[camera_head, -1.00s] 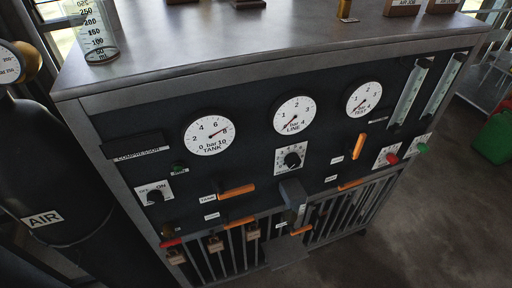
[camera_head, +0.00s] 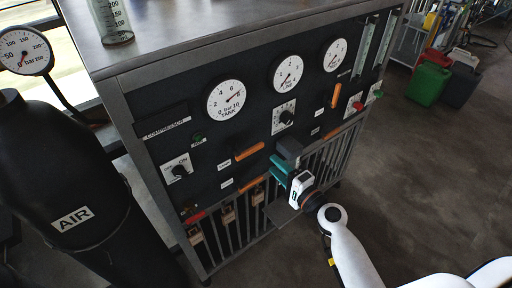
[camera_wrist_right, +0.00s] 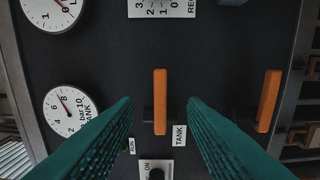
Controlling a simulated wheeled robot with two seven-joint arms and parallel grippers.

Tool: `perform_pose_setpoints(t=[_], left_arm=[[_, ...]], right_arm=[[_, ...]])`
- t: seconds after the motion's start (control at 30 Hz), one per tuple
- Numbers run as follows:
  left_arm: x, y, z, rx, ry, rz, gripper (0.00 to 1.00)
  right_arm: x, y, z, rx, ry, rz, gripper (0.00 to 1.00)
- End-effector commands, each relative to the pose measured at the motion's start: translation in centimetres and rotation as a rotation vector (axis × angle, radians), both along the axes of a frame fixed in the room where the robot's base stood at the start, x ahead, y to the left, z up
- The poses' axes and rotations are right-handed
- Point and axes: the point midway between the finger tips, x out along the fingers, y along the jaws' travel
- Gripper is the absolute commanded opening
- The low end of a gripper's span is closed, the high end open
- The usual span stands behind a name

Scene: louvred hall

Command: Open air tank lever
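An orange lever (camera_head: 249,150) lies roughly crosswise on the dark panel, below the TANK gauge (camera_head: 226,100). In the right wrist view this orange lever (camera_wrist_right: 160,101) appears between my two teal fingers, beside a TANK label (camera_wrist_right: 179,135). My right gripper (camera_head: 279,164) is in front of the panel, just right of the lever in the head view. It is open and empty, with a gap on each side of the lever in the wrist view (camera_wrist_right: 160,106). I cannot tell how far the fingertips are from the panel. My left gripper is not in view.
A second orange lever (camera_head: 253,184) sits below, and an upright one (camera_head: 335,95) to the right. A regulator knob (camera_head: 284,117) is above my right gripper. A black AIR cylinder (camera_head: 100,180) stands left of the cabinet. Open floor (camera_head: 415,155) lies to the right.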

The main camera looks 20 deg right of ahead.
Motion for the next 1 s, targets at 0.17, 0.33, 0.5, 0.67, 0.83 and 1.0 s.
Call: perform_pose_setpoints(t=[0.17,0.33,0.5,0.67,0.83,1.0], left_arm=[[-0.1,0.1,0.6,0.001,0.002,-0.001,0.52],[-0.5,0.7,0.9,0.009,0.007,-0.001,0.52],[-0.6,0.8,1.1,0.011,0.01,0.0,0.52],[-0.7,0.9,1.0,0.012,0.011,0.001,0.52],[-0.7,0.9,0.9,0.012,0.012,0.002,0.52],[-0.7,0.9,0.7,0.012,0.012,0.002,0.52]], right_arm=[[2.0,0.8,0.2,0.001,-0.001,0.0,0.38],[4.3,1.6,0.1,0.0,0.0,0.001,0.38],[6.5,2.5,0.1,-0.001,0.001,0.001,0.38],[7.2,2.7,-0.1,-0.003,0.002,0.0,0.38],[7.7,2.8,-0.1,-0.003,0.001,0.0,0.38],[8.6,3.2,-0.1,-0.003,0.001,0.0,0.38]])
